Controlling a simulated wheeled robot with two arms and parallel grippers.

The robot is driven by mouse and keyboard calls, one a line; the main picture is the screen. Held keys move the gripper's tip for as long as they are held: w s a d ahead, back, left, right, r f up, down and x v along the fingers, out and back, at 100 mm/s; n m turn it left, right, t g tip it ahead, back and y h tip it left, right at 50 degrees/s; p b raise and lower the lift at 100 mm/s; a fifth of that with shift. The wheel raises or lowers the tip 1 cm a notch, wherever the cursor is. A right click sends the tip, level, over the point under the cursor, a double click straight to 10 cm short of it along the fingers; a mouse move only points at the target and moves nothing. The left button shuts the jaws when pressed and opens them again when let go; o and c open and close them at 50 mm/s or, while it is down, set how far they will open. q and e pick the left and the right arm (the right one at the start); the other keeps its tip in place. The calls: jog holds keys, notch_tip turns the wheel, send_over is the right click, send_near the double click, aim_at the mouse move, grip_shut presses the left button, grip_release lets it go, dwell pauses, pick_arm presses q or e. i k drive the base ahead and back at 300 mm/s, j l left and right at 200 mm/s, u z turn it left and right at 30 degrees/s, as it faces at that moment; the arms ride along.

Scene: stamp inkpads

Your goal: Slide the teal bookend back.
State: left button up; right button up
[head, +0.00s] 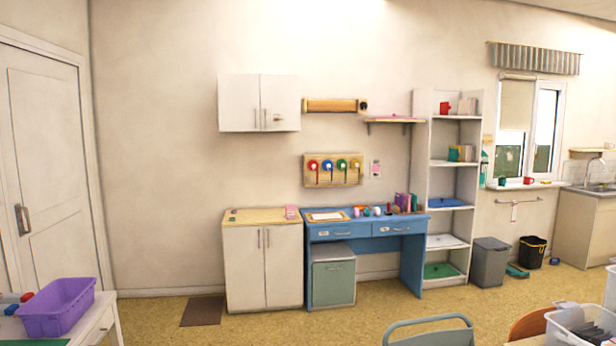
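A small teal-green upright piece (453,155), which looks like the teal bookend, stands on the second level of the tall white shelf unit (421,150). Books (466,153) stand at its right; I cannot tell whether they touch it. It is far off and small, so its exact shape is unclear. Neither of my grippers is in view.
A blue desk (412,262) with small items and books stands left of the shelf. Grey and black bins (490,262) stand right of it. A purple basket (58,308) sits at left. Open floor lies between.

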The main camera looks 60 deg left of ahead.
aim_at(453, 155)
jog(key=u, duration=1.6)
